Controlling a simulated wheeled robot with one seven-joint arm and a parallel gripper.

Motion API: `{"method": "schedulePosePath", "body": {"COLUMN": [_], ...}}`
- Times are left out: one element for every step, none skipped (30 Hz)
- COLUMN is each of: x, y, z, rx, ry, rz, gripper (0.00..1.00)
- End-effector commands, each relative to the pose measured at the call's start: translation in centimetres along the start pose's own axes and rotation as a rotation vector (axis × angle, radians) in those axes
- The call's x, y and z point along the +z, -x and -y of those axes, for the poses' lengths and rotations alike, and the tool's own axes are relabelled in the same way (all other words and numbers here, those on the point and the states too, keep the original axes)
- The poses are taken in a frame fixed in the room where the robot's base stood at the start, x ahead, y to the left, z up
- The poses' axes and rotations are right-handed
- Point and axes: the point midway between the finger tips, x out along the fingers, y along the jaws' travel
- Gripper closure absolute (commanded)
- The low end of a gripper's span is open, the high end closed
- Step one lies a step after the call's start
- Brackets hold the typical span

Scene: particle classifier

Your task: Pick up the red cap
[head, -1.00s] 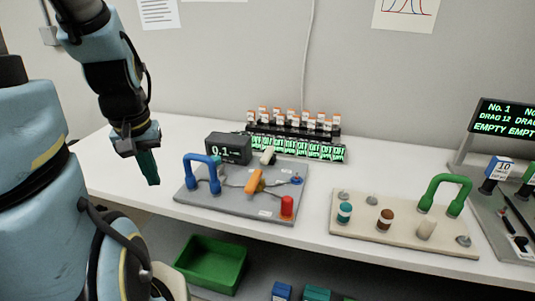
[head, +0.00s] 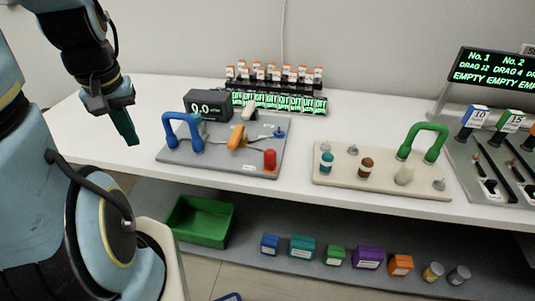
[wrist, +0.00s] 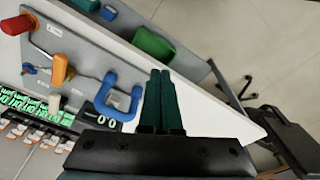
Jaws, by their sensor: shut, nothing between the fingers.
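The red cap (head: 270,159) stands upright at the front right corner of the grey board (head: 225,168) on the white table. In the wrist view the red cap (wrist: 17,25) is at the upper left, near the picture's edge. My gripper (head: 131,141) hangs over the left part of the table, left of the board and well apart from the cap. In the wrist view my gripper (wrist: 161,73) has its dark green fingers together with nothing between them.
A blue handle (head: 182,131), an orange lever (head: 237,136) and a small display (head: 207,106) stand on or behind the board. A beige board (head: 385,183) with a green handle (head: 424,143) is to the right. A green bin (head: 200,222) and several colored boxes are on the lower shelf.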

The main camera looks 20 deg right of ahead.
Motion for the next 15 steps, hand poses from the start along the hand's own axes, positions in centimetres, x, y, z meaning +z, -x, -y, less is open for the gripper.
{"method": "schedulePosePath", "body": {"x": [0.00,0.00,0.00,0.00,0.00,0.00,0.00,0.00,0.00,0.00,0.00,0.00,0.00,0.00,-0.01], "y": [0.00,0.00,0.00,0.00,0.00,0.00,0.00,0.00,0.00,0.00,0.00,0.00,0.00,0.00,0.00], "z": [0.00,0.00,0.00,0.00,0.00,0.00,0.00,0.00,0.00,0.00,0.00,0.00,0.00,0.00,-0.01], "rx": [0.000,0.000,0.000,0.000,0.000,0.000,0.000,0.000,0.000,0.000,0.000,0.000,0.000,0.000,0.000], "ry": [0.000,0.000,0.000,0.000,0.000,0.000,0.000,0.000,0.000,0.000,0.000,0.000,0.000,0.000,0.000], "rz": [0.000,0.000,0.000,0.000,0.000,0.000,0.000,0.000,0.000,0.000,0.000,0.000,0.000,0.000,0.000], "gripper": [1.00,1.00,1.00,1.00,1.00,1.00,1.00,1.00,1.00,1.00,1.00,1.00,1.00,1.00,0.95]}}
